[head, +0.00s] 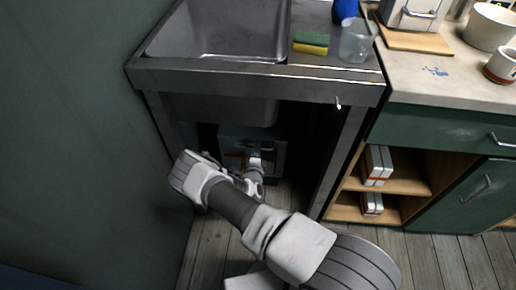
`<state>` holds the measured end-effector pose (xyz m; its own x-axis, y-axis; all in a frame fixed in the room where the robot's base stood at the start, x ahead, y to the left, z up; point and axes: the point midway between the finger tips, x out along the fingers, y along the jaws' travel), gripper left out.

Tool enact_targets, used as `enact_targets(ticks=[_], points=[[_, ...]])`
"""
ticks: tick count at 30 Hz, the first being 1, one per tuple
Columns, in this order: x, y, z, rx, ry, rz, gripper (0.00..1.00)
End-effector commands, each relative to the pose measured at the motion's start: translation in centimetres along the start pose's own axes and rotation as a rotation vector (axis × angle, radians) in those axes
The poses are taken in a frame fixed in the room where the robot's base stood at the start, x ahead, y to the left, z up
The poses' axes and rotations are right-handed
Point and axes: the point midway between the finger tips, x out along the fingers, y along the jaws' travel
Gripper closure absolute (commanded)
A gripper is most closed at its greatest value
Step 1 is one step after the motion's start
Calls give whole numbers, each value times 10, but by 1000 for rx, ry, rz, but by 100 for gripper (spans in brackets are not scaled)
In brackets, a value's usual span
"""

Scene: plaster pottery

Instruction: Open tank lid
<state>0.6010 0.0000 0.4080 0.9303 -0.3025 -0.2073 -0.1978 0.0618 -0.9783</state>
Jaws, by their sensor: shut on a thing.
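A grey box-like tank (230,134) stands in the shadow under the sink. A small orange-red mark shows on its front. My gripper (262,156) is in front of the tank's upper part, below the sink basin. It is shut on a part of the tank at the lid, and my wrist hides much of the contact. The lid's outline is dark and small, so I cannot tell whether it is raised.
The steel sink (222,32) and its front rail (250,78) overhang the tank. A sink leg (340,160) stands to the right and a dark wall (70,140) to the left. A sponge (311,42) and a clear cup (356,42) sit on top. Open shelves (405,180) hold boxes.

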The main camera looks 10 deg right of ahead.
Motion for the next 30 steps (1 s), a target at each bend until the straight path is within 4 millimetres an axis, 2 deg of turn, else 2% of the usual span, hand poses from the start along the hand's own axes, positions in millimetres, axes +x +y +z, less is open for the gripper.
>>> enact_targets(ticks=[5,7,15,18,29,30], points=[[-1,0,0,0,0,0,100],[-8,0,0,-2,0,2,100],[-63,11,2,-3,-3,3,100],[-76,15,1,-1,-2,2,100],[-80,17,0,-1,-1,0,100],[-80,17,0,-1,-1,0,80]])
